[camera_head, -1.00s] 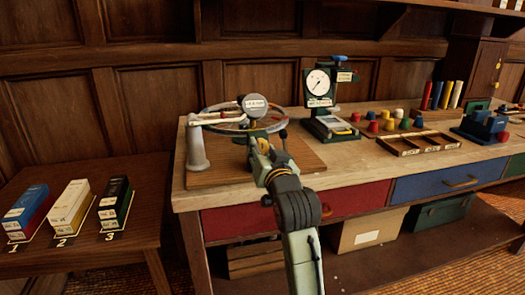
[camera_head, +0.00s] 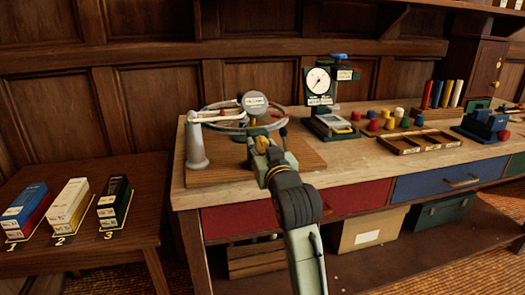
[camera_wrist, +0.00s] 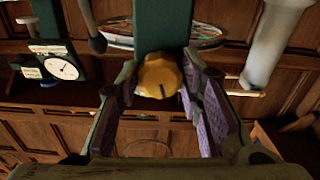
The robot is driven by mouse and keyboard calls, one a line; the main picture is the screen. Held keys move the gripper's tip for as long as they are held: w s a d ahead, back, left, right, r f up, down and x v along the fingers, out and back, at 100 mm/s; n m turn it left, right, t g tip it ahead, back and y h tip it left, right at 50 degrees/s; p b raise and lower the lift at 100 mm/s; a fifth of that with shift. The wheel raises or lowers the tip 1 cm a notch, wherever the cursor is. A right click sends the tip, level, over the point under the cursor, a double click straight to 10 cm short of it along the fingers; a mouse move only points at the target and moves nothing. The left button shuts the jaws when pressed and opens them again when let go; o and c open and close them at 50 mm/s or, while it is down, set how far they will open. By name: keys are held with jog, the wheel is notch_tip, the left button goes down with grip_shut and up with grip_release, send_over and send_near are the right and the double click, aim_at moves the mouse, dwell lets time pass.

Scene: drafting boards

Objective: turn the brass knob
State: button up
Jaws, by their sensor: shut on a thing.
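The brass knob (camera_wrist: 160,76) is a yellow scalloped knob with a dark line on its face. In the wrist view it sits between the two fingers of my gripper (camera_wrist: 161,70), which is shut on it. In the head view my gripper (camera_head: 262,144) is at the front of the wheel stand on the bench, and the knob is largely hidden there. The spoked wheel (camera_head: 225,117) lies behind a round grey dial with a label (camera_head: 254,103). A pale post (camera_head: 196,147) stands at its left.
A dial gauge on a green stand (camera_head: 320,80) is close on the right. Several coloured pegs and a wooden compartment tray (camera_head: 419,142) lie further right. A side table (camera_head: 150,195) at the left holds three numbered boxes.

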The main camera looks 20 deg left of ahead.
jog(key=n+b, duration=0.2)
jog(key=n, duration=0.4)
jog(key=shift+f, duration=0.1)
jog(key=n+b, duration=0.2)
jog(key=n, duration=0.4)
jog(key=shift+d+b, duration=0.1)
jog(key=shift+b, duration=0.3)
jog(key=n+b, duration=0.2)
jog(key=n, duration=0.4)
jog(key=shift+w+b, duration=0.1)
jog(key=shift+b, duration=0.2)
jog(key=n+b, duration=0.1)
jog(key=n, duration=0.4)
jog(key=shift+r, duration=0.2)
jog(key=o, duration=1.2)
jog(key=shift+c, duration=0.2)
jog(key=v, duration=1.2)
